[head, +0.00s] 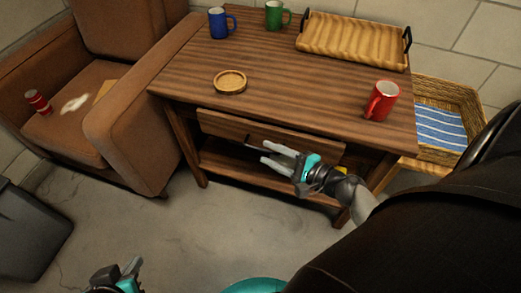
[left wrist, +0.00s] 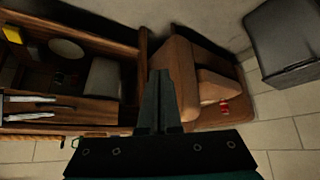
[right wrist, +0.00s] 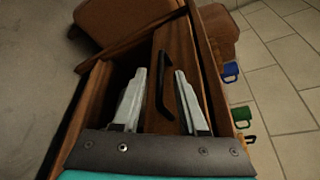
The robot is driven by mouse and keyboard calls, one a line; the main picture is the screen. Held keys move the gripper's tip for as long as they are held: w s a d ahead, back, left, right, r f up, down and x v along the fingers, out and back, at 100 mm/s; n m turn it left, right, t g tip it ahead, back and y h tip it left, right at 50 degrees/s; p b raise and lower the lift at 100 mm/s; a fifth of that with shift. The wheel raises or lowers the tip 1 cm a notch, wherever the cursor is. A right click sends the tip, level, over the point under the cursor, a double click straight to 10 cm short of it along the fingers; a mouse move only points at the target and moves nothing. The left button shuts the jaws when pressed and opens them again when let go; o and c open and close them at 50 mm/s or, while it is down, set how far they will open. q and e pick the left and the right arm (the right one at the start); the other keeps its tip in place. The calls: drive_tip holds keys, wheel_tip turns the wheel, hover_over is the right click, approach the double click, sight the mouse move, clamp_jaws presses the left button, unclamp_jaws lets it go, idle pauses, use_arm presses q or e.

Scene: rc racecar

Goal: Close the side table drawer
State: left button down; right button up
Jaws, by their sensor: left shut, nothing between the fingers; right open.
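The brown wooden side table (head: 190,66) stands in the middle of the head view. Its drawer front (head: 235,127) is below the tabletop's front edge; how far it stands out is hard to tell. It also shows in the right wrist view (right wrist: 178,55) with its black handle (right wrist: 161,88). My right gripper (head: 264,153) is open in front of the drawer. In the right wrist view its two fingers appear on either side of the handle, apart from each other. My left gripper (head: 132,267) is shut and empty, low over the floor, away from the table.
On the tabletop are a blue mug (head: 220,23), a green mug (head: 275,14), a red mug (head: 381,100), a round coaster (head: 230,82) and a tray (head: 352,41). A brown armchair (head: 135,125) stands left, a wicker basket (head: 462,97) right, and a grey bin (head: 28,235) lower left.

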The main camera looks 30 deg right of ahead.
sight(265, 151)
use_arm(q)
drive_tip(key=shift+w+d+t+h+b, duration=0.4)
drive_tip(key=shift+w+d+t, duration=0.4)
drive_tip(key=shift+d, duration=0.2)
use_arm(e)
drive_tip(key=shift+x, duration=1.85)
drive_tip(key=shift+c, duration=0.3)
clamp_jaws()
use_arm(q)
drive_tip(key=shift+f, duration=0.1)
